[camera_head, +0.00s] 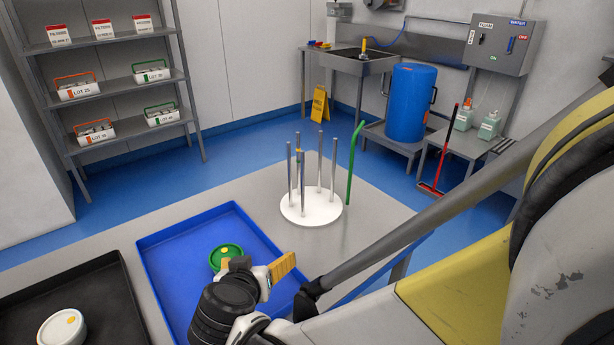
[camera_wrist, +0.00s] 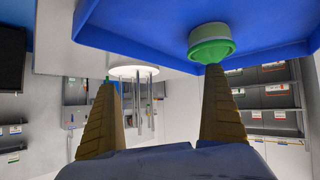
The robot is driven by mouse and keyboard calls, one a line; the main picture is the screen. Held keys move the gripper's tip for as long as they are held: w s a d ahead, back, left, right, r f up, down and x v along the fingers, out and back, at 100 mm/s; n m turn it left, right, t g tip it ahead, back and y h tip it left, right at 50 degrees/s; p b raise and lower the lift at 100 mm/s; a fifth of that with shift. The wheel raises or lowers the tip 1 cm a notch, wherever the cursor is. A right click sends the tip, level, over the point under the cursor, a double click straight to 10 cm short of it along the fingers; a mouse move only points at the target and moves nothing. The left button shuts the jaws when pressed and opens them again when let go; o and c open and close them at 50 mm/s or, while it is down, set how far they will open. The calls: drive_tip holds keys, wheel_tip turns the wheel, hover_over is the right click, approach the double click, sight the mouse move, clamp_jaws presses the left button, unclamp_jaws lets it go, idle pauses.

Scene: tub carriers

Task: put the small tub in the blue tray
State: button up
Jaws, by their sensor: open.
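A small tub with a green lid (camera_head: 222,262) stands upright on the floor of the blue tray (camera_head: 178,229). It also shows in the wrist view (camera_wrist: 209,36), which is upside down, with the tray (camera_wrist: 130,22) at the top. My gripper (camera_head: 262,268) is over the blue tray, beside the tub, and hides part of it in the head view. In the wrist view its two yellow ribbed fingers (camera_wrist: 160,85) are spread wide with nothing between them. One fingertip overlaps the tub's lid; I cannot tell whether they touch.
A white tub (camera_head: 62,329) sits in a black tray (camera_head: 105,268) at the lower left. A white round base with several upright metal rods (camera_head: 310,211) and a green curved rod (camera_head: 353,165) stand behind the blue tray. Grey table between them is clear.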

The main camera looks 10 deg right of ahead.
drive_tip(key=s+d+r+g, duration=0.2)
drive_tip(key=d, duration=0.6)
drive_tip(key=s+d+r+g, duration=0.1)
drive_tip(key=s+d, duration=0.1)
drive_tip(key=d, duration=0.6)
drive_tip(key=s+d+r+y, duration=0.1)
drive_tip(key=s+d+r, duration=0.1)
drive_tip(key=s+d, duration=0.5)
drive_tip(key=shift+s+d+r+g+y, duration=0.2)
drive_tip(key=shift+s+r+g+y, duration=0.2)
drive_tip(key=shift+s, duration=0.4)
